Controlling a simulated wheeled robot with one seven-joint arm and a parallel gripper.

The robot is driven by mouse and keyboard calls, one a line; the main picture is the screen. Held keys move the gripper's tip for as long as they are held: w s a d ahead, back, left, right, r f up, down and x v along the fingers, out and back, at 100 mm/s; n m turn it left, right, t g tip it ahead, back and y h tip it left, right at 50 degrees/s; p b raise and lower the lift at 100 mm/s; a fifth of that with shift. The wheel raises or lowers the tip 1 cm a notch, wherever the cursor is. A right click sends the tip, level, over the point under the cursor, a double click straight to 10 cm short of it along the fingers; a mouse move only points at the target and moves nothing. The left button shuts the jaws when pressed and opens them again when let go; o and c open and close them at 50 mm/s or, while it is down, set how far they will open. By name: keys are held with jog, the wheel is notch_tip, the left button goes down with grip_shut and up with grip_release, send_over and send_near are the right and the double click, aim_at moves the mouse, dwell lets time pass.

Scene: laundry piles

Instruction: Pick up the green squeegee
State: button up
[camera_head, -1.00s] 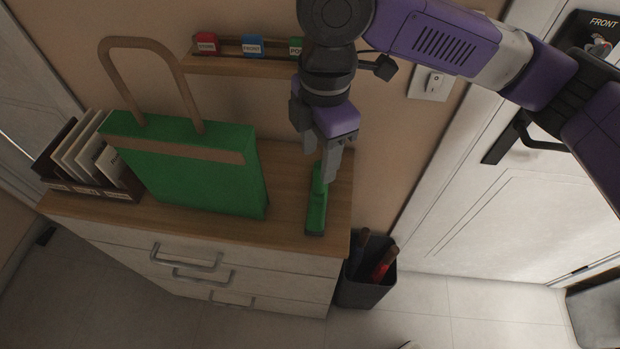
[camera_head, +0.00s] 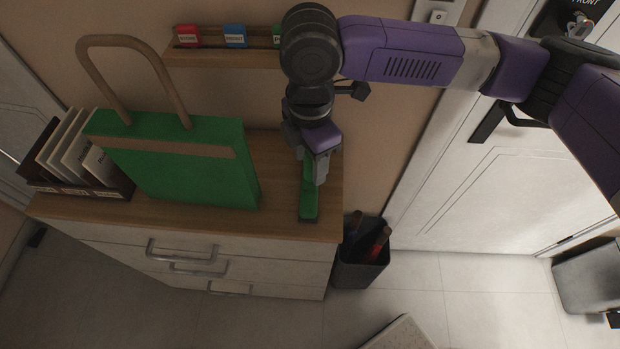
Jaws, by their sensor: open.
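The green squeegee (camera_head: 308,204) lies on the wooden top of the dresser (camera_head: 275,228), near its right end, with its long side running front to back. My gripper (camera_head: 311,180) points down over the squeegee's rear part, with its fingers low around or just above it. The gripper is open. Its fingers and body hide the far part of the squeegee, and I cannot tell whether they touch it.
A green bag (camera_head: 190,170) with a tan handle stands left of the squeegee. A file holder (camera_head: 80,165) is farther left. A wall shelf (camera_head: 220,58) holds small labelled boxes. A dark bin (camera_head: 362,255) stands on the floor right of the dresser.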

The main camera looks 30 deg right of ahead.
grip_shut()
dwell(1.3)
